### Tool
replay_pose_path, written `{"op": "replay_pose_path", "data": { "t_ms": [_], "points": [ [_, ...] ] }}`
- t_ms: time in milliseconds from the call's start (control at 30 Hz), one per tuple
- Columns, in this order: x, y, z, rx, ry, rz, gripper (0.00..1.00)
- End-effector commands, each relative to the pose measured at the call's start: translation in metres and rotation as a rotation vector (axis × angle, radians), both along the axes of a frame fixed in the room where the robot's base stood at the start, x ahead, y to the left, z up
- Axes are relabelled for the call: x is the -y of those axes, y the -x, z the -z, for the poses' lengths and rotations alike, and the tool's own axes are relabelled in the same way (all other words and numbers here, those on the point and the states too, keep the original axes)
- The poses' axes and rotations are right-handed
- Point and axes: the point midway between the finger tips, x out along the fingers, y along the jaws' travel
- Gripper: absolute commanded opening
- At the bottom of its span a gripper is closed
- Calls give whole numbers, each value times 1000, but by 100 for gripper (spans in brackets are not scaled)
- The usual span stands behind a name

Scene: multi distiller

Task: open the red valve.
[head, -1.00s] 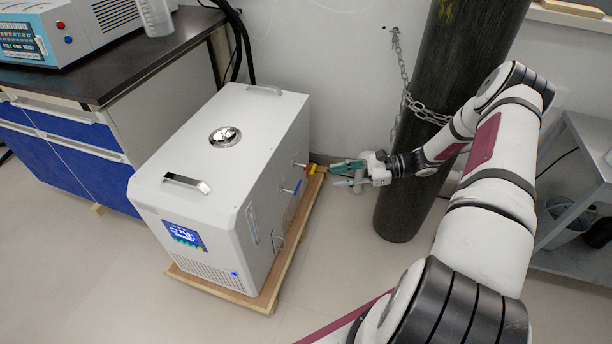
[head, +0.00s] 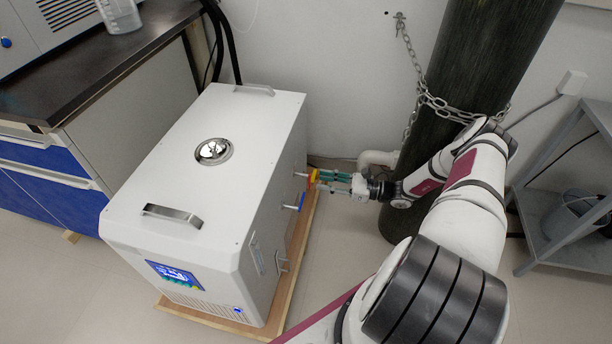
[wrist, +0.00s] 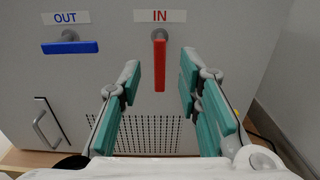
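The red valve (wrist: 160,64) is a lever handle under the "IN" label on the side of a white machine (head: 215,165). In the wrist view it hangs straight down from its grey stem. My gripper (wrist: 160,72) is open, with one green-padded finger on each side of the red handle. I see a gap on both sides and no clear contact. In the head view my gripper (head: 322,182) is at the machine's right side, level with the valves, and its fingertips partly cover the red handle.
A blue valve handle (wrist: 70,47) lies level under the "OUT" label, left of the red one. A metal pull handle (wrist: 46,128) and a vent grille are lower on the panel. A dark gas cylinder (head: 480,70) with a chain stands behind my arm.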

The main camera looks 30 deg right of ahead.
Motion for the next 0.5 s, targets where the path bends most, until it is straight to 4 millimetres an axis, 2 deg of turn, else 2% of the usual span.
{"op": "replay_pose_path", "data": {
  "t_ms": [200, 500],
  "points": [
    [-25, -24, 1, 0, 0, -4, 32],
    [-40, -40, 0, 0, 1, -2, 32]
  ]
}}
